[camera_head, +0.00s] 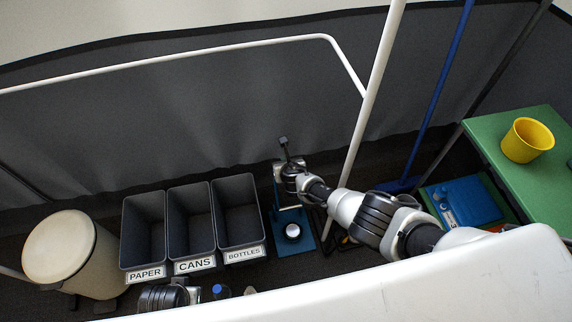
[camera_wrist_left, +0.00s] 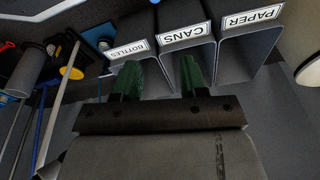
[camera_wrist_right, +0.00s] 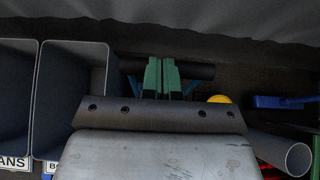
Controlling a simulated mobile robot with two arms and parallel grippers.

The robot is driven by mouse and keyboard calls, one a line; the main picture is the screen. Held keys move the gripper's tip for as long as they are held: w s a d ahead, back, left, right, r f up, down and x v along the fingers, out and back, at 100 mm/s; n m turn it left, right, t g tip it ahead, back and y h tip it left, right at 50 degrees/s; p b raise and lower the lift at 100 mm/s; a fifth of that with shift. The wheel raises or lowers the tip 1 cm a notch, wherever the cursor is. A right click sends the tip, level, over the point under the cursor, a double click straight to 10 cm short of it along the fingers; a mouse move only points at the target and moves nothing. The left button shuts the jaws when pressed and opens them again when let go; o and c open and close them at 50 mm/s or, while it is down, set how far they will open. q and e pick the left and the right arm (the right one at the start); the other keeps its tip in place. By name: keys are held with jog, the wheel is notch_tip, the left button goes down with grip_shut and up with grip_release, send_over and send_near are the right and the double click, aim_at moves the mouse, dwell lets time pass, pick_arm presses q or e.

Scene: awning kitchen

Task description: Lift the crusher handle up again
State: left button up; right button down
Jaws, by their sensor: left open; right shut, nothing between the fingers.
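The blue can crusher (camera_head: 291,243) stands on the floor right of the bins, with a round silver piece low on it. A small dark grip (camera_head: 283,141), which looks like its handle end, sticks up behind my right gripper (camera_head: 284,168). In the right wrist view, my right gripper (camera_wrist_right: 161,76) has its green fingers together with nothing between them. A dark crossbar (camera_wrist_right: 199,71), seemingly the handle, lies just behind or under the fingertips; contact cannot be told. My left gripper (camera_wrist_left: 160,82) is open and empty, before the bins; its arm (camera_head: 170,297) shows low in the head view.
Bins for paper (camera_head: 143,232), cans (camera_head: 191,226) and bottles (camera_head: 238,212) stand left of the crusher. A beige round bin (camera_head: 62,252) is farther left. A white pole (camera_head: 371,95) rises just right of the crusher. A green table (camera_head: 540,180) holds a yellow cup (camera_head: 527,140).

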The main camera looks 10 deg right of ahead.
pick_arm(q)
jog(key=shift+w+f, duration=0.1)
jog(key=shift+w, duration=0.3)
pick_arm(e)
jog(key=shift+w, duration=0.55)
jog(key=shift+r, duration=0.1)
